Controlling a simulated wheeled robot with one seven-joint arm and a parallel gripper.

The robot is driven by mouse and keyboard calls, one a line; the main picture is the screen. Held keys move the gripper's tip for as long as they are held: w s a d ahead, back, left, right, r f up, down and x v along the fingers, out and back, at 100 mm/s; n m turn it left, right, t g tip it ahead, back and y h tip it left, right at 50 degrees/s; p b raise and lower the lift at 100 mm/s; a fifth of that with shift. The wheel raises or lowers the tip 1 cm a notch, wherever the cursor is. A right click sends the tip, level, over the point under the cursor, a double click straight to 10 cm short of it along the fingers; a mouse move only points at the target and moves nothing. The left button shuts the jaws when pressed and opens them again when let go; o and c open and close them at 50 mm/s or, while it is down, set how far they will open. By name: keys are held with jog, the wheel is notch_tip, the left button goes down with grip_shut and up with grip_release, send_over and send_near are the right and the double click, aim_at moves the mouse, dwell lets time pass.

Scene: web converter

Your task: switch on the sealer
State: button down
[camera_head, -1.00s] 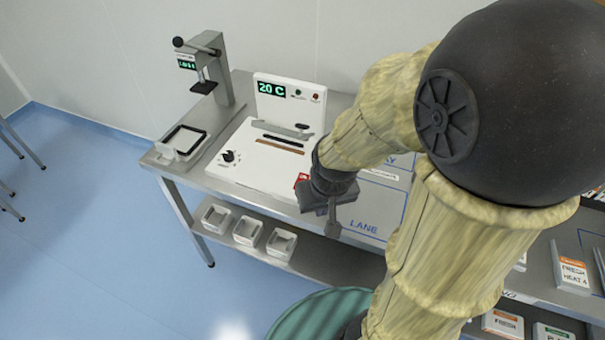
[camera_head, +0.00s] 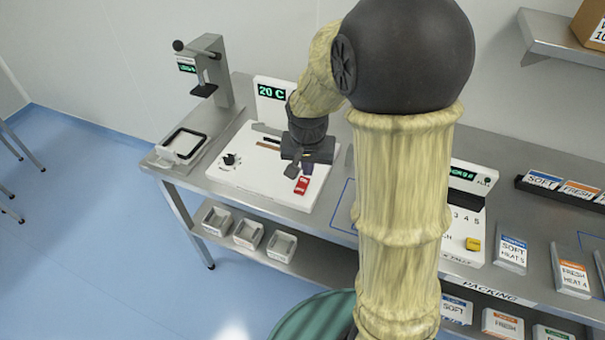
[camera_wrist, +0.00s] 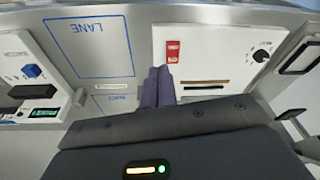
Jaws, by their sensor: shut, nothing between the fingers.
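The sealer (camera_head: 262,180) is a white machine with a flat bed, a black knob (camera_head: 230,159) and an upright panel reading "20 C" in green. Its red rocker switch (camera_head: 302,186) sits at the bed's front right corner. It also shows in the wrist view (camera_wrist: 172,50), just beyond the fingertips. My gripper (camera_head: 296,172) is shut and empty, pointing down over the sealer's right side, close behind the switch. In the wrist view the closed fingers (camera_wrist: 159,72) lie slightly left of the switch. I cannot tell whether they touch the bed. My arm hides part of the panel.
A press-like device (camera_head: 206,72) and a black-framed tray (camera_head: 184,142) stand left of the sealer. A blue-outlined lane (camera_wrist: 92,46) lies beside it. A second white machine (camera_head: 466,222) with a yellow button is to the right. Small white bins (camera_head: 248,233) sit on the lower shelf.

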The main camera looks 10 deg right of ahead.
jog(key=w+m, duration=0.2)
jog(key=w, duration=0.4)
jog(key=shift+w+a+m+h, duration=0.3)
jog(key=shift+a+m+h, duration=0.1)
jog(key=shift+a, duration=0.05)
jog(key=shift+f, duration=0.1)
jog(key=p, duration=0.4)
send_near(302, 180)
jog(key=x, duration=0.6)
jog(key=shift+s+d+f, duration=0.1)
jog(key=shift+d+f, duration=0.1)
jog(key=shift+f, duration=0.25)
jog(key=shift+a, duration=0.1)
